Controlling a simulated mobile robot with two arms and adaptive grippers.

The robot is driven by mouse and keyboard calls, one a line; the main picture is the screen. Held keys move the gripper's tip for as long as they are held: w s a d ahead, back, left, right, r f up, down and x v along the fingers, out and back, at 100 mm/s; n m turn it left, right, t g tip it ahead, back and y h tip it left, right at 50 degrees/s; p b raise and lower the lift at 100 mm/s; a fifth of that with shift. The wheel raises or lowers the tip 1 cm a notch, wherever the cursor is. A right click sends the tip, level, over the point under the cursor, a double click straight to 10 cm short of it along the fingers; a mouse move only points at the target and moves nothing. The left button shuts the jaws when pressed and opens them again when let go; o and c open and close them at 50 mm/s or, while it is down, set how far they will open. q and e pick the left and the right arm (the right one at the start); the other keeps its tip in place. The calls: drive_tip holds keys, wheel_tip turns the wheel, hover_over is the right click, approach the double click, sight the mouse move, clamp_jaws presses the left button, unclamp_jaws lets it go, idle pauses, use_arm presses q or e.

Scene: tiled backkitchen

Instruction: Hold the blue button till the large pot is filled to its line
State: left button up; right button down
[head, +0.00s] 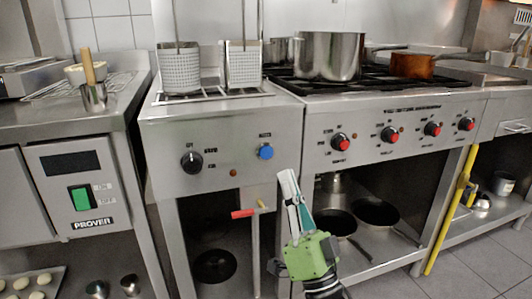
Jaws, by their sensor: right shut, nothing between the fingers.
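The blue button (266,152) is on the front panel of the steel unit with the wire baskets, right of a black knob. My right gripper (288,176) is shut and empty, its fingers pointing up. Its tips show a little below and right of the blue button, apart from it in the picture. A large steel pot (330,57) stands on the stove at the back. Its inside, water level and line cannot be made out. My left gripper is not in view.
The stove (400,118) has several red knobs. A red-handled valve (243,213) sits below the basket unit, left of my gripper. A copper pan (413,66) is right of the pot. A yellow pole (448,213) stands at the right.

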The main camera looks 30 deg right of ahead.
drive_tip(key=b, duration=0.1)
approach(267, 147)
drive_tip(key=shift+s+r+x, duration=0.15)
drive_tip(key=shift+x, duration=0.75)
drive_tip(key=shift+s+r+x, duration=0.15)
drive_tip(key=shift+x, duration=0.75)
drive_tip(key=shift+s+r+x, duration=0.15)
drive_tip(key=shift+x, duration=0.8)
drive_tip(key=shift+w+a, duration=0.1)
drive_tip(key=shift+a, duration=0.1)
drive_tip(key=shift+w+d, duration=0.1)
drive_tip(key=shift+w, duration=0.2)
drive_tip(key=shift+w+d, duration=0.1)
drive_tip(key=shift+w, duration=0.4)
idle(3.8)
